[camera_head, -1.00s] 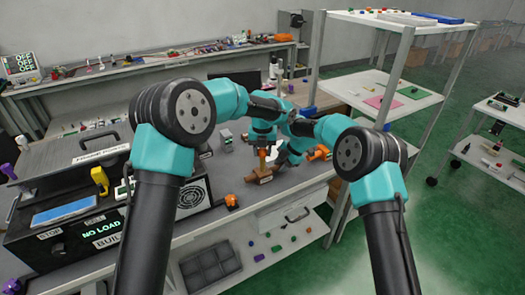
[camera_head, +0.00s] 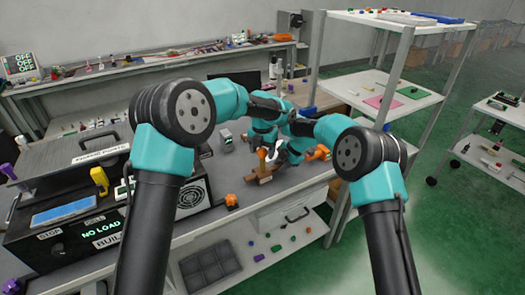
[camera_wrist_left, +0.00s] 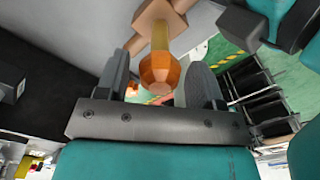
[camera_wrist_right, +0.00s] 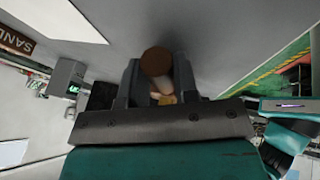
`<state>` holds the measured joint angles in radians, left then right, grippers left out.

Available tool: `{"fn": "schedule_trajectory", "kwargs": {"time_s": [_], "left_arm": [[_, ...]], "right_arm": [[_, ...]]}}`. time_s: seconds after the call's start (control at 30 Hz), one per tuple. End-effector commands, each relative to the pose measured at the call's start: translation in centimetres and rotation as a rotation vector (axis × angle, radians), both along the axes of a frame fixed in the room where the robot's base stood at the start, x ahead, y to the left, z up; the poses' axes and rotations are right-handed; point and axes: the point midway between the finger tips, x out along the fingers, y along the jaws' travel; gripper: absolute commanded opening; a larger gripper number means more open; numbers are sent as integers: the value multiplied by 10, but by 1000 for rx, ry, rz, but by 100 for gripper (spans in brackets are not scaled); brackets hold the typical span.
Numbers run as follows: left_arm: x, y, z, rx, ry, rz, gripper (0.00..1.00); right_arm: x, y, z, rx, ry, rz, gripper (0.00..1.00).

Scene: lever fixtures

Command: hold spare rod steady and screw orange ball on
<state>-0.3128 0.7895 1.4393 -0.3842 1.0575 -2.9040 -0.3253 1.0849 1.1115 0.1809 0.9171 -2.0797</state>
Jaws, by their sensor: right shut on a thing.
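A brown wooden block (camera_head: 265,176) on the grey bench bears an upright orange-tan post (camera_head: 262,158). In the left wrist view the post's faceted amber head (camera_wrist_left: 160,73) lies between the spread fingers of my left gripper (camera_wrist_left: 161,88), with gaps at both sides. In the head view that gripper is mostly hidden behind its arm. My right gripper (camera_wrist_right: 158,90) is shut on a pale rod (camera_wrist_right: 160,84) with a round brown end (camera_wrist_right: 156,61), beside the post. An orange ball-like piece (camera_head: 231,200) lies near the bench's front edge, apart from both grippers.
An orange fixture (camera_head: 319,153) stands right of the grippers. A black control box (camera_head: 75,225) and a vent panel (camera_head: 194,194) stand to the left. A grey device (camera_head: 226,136) is behind. A white shelf rack (camera_head: 405,60) rises at the right.

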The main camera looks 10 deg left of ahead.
Motion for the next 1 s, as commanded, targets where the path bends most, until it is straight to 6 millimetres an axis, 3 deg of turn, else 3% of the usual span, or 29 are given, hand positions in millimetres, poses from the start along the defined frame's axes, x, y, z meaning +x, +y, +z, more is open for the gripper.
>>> {"fn": "schedule_trajectory", "kwargs": {"time_s": [0.1, 0.47, 1.0], "left_arm": [[0, 0, 0, 0, 0, 1, 72], [0, 0, 3, 0, -1, 1, 72], [0, 0, 28, 0, 0, 1, 72]], "right_arm": [[0, 0, 0, 0, 0, 0, 0], [0, 0, 0, 0, 0, 0, 0], [0, 0, 0, 0, 0, 0, 0]]}}
